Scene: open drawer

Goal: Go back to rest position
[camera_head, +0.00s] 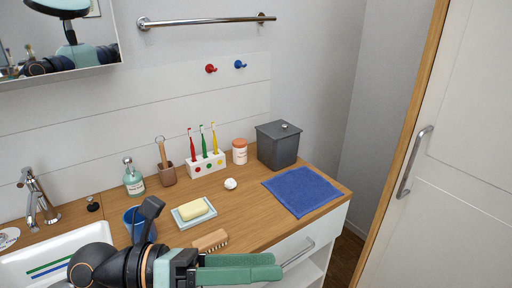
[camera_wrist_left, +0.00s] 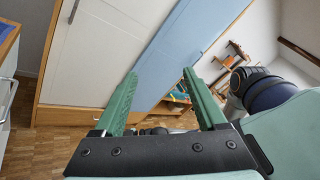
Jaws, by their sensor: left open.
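My left gripper (camera_head: 278,265) is low in the head view, in front of the wooden counter, fingers pointing right. It looks empty. The left wrist view shows its two green fingers (camera_wrist_left: 160,75) spread apart with nothing between them. The white drawer front (camera_head: 318,236) with its metal handle (camera_head: 299,254) is just beyond and right of the fingers. The gripper hides part of the drawer's left side. My right gripper is not in view.
The wooden counter (camera_head: 250,205) holds a brush (camera_head: 211,240), soap on a dish (camera_head: 194,210), a blue cup, toothbrushes in a holder (camera_head: 206,163), a grey bin (camera_head: 278,147) and a blue cloth (camera_head: 303,190). A white door (camera_head: 450,150) stands right.

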